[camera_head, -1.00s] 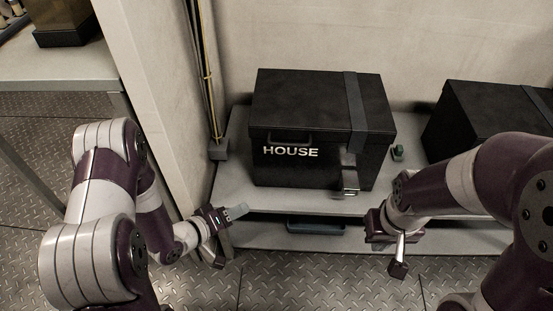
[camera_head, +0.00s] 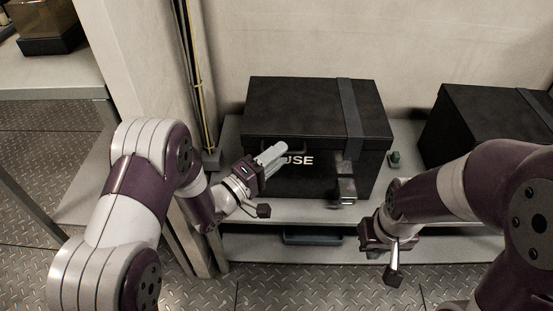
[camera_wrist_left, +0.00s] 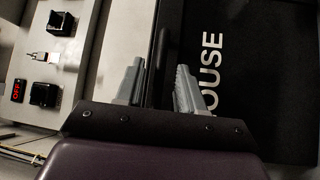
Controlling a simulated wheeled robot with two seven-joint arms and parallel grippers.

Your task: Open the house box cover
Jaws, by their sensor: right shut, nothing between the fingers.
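The black house box (camera_head: 320,175) stands on a grey shelf, its cover (camera_head: 300,105) shut. A grey strap (camera_head: 353,105) crosses the cover, and a metal latch (camera_head: 344,188) is on the front. A dark handle (camera_head: 292,146) sits at the cover's front edge. My left gripper (camera_head: 273,155) is in front of the handle, hiding part of the HOUSE lettering. In the left wrist view its fingers (camera_wrist_left: 160,85) are apart, with a dark bar between them; I cannot tell whether they touch it. My right gripper (camera_head: 393,272) is shut and empty, in front of the shelf, right of the latch.
A second black box (camera_head: 480,125) stands at the right, partly behind my right arm. A pale post (camera_head: 130,90) with cables rises left of the house box. A lower shelf (camera_head: 400,247) lies below.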

